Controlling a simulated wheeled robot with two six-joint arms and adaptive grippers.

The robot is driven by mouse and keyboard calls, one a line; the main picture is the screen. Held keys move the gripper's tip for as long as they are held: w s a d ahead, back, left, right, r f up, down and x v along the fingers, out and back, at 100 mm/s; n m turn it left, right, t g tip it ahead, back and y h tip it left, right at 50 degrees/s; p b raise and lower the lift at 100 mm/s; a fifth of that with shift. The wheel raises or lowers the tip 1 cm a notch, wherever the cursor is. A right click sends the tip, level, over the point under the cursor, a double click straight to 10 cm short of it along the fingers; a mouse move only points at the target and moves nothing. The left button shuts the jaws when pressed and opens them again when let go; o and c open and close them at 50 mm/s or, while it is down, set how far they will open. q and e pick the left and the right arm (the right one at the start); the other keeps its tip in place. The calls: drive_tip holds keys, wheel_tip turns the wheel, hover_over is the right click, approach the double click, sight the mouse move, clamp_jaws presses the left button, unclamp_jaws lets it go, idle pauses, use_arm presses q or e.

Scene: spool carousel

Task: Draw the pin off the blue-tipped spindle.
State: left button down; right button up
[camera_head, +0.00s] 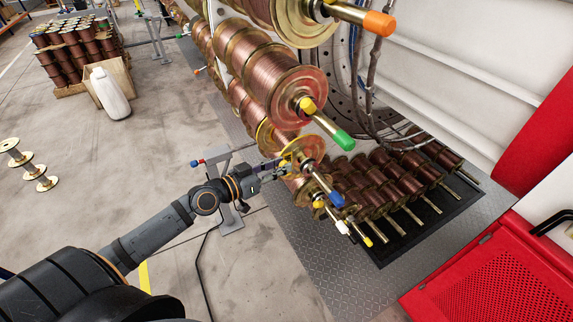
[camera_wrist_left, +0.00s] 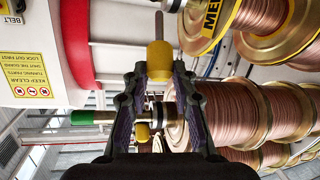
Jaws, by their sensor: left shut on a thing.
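The blue-tipped spindle (camera_head: 325,184) sticks out toward the lower right from a copper spool in the head view. My left gripper (camera_head: 284,165) is just left of its base. In the left wrist view, my left gripper (camera_wrist_left: 158,80) is shut on the yellow head of a pin (camera_wrist_left: 159,61). The pin's thin metal shank (camera_wrist_left: 158,27) points up in that view, with its upper end showing bare. The blue tip does not show there. In the head view the held pin is too small to make out. My right gripper is not in view.
The green-tipped spindle (camera_head: 331,131) above carries its own yellow pin (camera_head: 307,105). An orange-tipped spindle (camera_head: 360,17) is higher up. Copper spools (camera_head: 395,178) stand in rows on a dark mat below. A red cabinet (camera_head: 490,275) is at the lower right.

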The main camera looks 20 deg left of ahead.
use_arm(q)
drive_tip(key=a+f+p+v, duration=0.1)
drive_tip(key=p+v, duration=0.4)
drive_tip(key=v, duration=0.4)
drive_tip(key=shift+w+a+f, duration=0.15)
drive_tip(key=shift+w+a, duration=0.1)
